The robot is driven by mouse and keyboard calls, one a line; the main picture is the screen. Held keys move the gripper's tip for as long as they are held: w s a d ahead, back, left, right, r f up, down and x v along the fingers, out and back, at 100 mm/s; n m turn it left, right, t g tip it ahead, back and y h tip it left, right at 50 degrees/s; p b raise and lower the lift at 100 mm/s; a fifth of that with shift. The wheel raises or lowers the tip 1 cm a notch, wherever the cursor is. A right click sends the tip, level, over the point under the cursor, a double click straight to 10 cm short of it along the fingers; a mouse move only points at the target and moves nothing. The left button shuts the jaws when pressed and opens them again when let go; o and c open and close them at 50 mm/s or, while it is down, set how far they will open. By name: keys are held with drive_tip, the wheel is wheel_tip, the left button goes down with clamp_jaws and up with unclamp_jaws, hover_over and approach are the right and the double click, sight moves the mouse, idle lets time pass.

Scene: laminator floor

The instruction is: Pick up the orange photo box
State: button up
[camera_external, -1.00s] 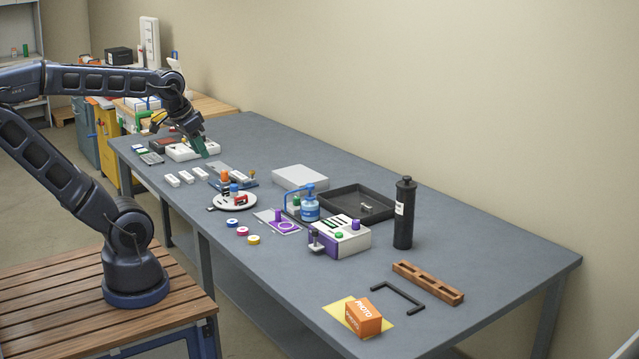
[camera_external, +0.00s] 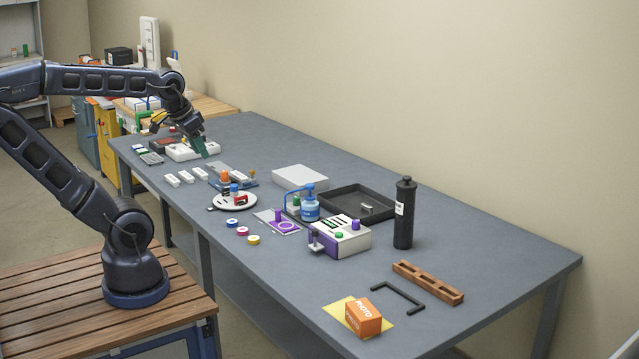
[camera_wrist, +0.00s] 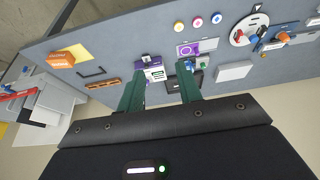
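The orange photo box (camera_external: 364,317) sits on a yellow sheet (camera_external: 385,324) at the near right end of the grey table. In the wrist view the orange box (camera_wrist: 62,61) is at the upper left, far from the fingers. My gripper (camera_external: 203,147) is over the far left part of the table, well away from the box. In the wrist view my gripper (camera_wrist: 160,92) shows two green fingers apart with no object held between them.
A black bracket (camera_external: 398,296) and a wooden slotted block (camera_external: 428,282) lie near the box. A tall black bottle (camera_external: 404,222), a white and purple device (camera_external: 341,238) and a dark tray (camera_external: 350,203) stand mid-table. The table left of the box is clear.

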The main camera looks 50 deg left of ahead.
drive_tip(key=o, duration=1)
